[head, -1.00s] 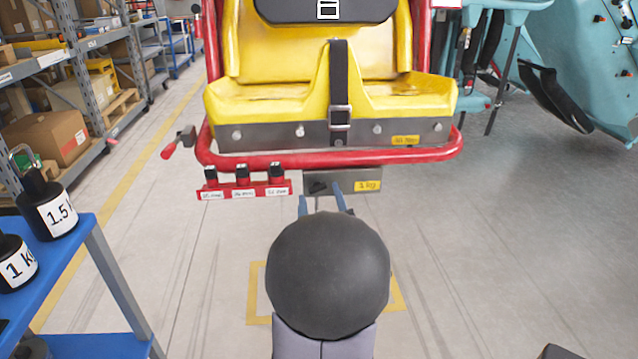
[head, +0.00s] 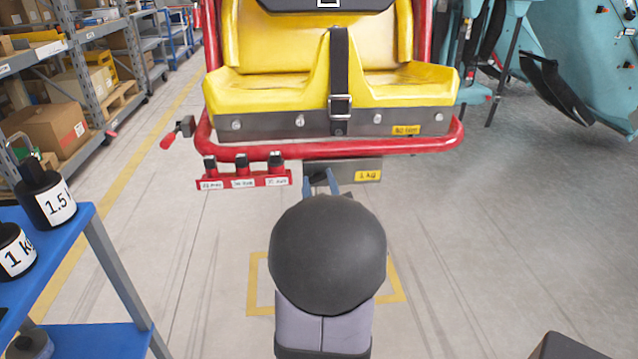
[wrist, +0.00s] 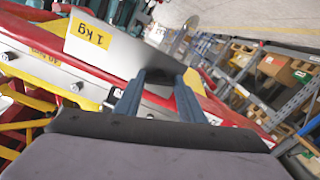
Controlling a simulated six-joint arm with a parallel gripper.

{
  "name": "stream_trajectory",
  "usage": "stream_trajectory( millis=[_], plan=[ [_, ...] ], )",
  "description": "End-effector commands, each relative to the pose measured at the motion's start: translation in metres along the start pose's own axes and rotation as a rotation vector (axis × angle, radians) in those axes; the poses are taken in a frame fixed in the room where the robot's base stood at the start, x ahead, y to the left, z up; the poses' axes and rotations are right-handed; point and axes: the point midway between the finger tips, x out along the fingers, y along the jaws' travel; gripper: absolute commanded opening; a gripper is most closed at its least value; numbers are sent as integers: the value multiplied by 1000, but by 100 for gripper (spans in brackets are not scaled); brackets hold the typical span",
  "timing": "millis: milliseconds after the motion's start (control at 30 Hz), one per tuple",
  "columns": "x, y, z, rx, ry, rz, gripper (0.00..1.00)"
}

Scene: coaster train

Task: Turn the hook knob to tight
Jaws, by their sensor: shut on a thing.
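A grey metal plate with a yellow "1 kg" label (head: 367,175) hangs under the front of the yellow coaster seat (head: 300,90). It shows tilted in the wrist view (wrist: 125,45). My gripper (head: 321,180) is at the left part of this plate, with its two blue fingers close together. In the wrist view my fingers (wrist: 166,85) reach the plate's lower edge at a slant. I cannot read any tight mark or the knob's angle.
A red rack (head: 243,183) with several black-topped pieces sits just left of my gripper. A red lever (head: 172,137) sticks out farther left. A blue table (head: 95,212) with black weights is at the left.

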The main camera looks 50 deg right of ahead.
Motion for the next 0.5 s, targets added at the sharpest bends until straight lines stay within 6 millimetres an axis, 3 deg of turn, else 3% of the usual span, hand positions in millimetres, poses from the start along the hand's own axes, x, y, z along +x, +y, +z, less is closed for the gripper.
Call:
stream_trajectory(
  millis=[300, 500],
  plan=[
    [0, 0, 0, 274, -2, 0, 14],
    [0, 0, 1, 354, -2, 0, 13]
  ],
)
